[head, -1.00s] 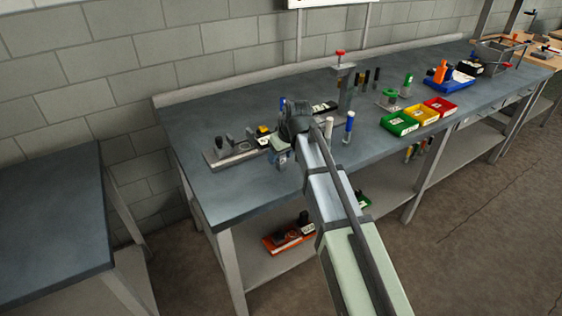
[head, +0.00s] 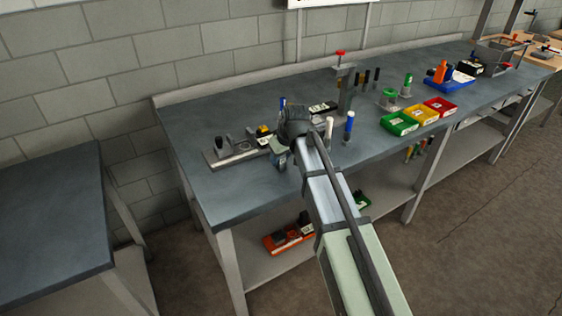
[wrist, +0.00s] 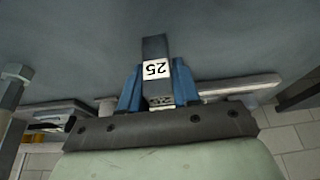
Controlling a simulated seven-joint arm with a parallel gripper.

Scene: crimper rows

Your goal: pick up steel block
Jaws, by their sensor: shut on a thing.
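A dark grey steel block (wrist: 155,48) with a white label reading 25 stands out between the blue fingers of my gripper (wrist: 157,88) in the wrist view. The fingers press on its two sides, so the gripper is shut on it. In the head view my gripper (head: 279,154) is over the left part of the grey bench (head: 225,195), near its front edge. The block is too small and too covered there to make out clearly. I cannot tell whether it touches the bench top.
A metal fixture on a rail (head: 236,156) lies left of my gripper. A white cylinder (head: 329,128) and a blue one (head: 349,126) stand to the right. A press with a red knob (head: 341,53) stands behind. Green (head: 399,123), yellow and red bins are farther right.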

